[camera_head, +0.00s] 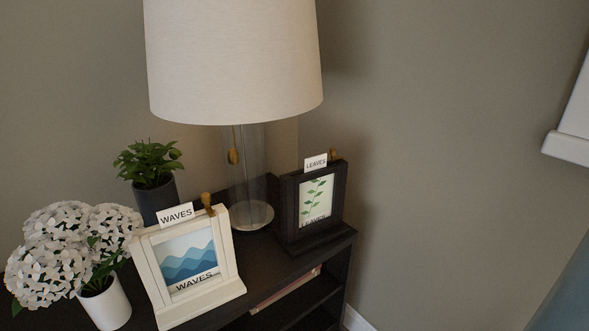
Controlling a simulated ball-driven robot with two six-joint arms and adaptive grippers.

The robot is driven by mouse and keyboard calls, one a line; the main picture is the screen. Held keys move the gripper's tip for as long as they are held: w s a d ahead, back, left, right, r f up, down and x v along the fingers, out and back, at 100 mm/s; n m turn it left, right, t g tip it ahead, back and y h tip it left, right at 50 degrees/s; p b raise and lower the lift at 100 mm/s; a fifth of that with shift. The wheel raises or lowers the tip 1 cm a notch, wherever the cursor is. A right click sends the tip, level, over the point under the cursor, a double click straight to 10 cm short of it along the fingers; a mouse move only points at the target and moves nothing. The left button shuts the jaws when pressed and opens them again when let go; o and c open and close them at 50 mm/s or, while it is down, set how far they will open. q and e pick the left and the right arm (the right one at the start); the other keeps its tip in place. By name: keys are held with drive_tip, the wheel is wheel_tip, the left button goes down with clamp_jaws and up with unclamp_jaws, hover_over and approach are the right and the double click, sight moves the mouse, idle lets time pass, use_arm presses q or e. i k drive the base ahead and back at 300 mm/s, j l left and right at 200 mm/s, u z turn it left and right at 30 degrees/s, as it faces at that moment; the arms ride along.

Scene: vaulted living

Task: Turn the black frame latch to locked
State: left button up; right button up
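The black frame (290,206) stands upright at the right end of the dark shelf, holding a green leaf picture (316,200). A white card reading LEAVES (315,163) sits on its top edge. The small brown latch (334,154) is on its top right, just right of the card; it is too small to tell its exact turn. A white frame (156,268) with a wave picture, a WAVES card and a similar brown latch (207,201) stands to the left and nearer. Neither of my grippers is in view.
A lamp with a large cream shade (235,65) and glass base (246,180) stands behind and between the frames. White flowers (62,255) and a green plant (149,160) are at left. The space right of the shelf (345,240) is clear to the wall.

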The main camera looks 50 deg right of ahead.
sight(333, 152)
drive_tip(key=z, duration=1.75)
